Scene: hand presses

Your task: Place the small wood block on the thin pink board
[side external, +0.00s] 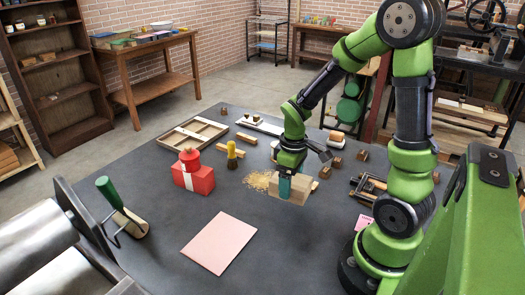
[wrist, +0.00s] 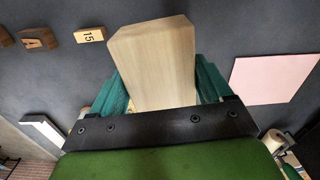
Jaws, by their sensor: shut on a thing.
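The small wood block (side external: 300,190) is a pale, plain box near the middle of the dark table in the side external view. My gripper (side external: 284,188) is shut on it, with teal fingers on either side. In the wrist view the block (wrist: 153,62) fills the space between the fingers of my gripper (wrist: 160,92). I cannot tell whether the block touches the table. The thin pink board (side external: 218,243) lies flat and bare nearer the front, to the left of the block. It also shows at the right of the wrist view (wrist: 272,79).
A red block with a white stripe (side external: 193,179) and a yellow-and-black tool (side external: 232,154) stand to the left. A green-handled tool (side external: 122,209) is further left. Wood shavings (side external: 257,181) lie beside the block. Small blocks are scattered behind. Table around the board is clear.

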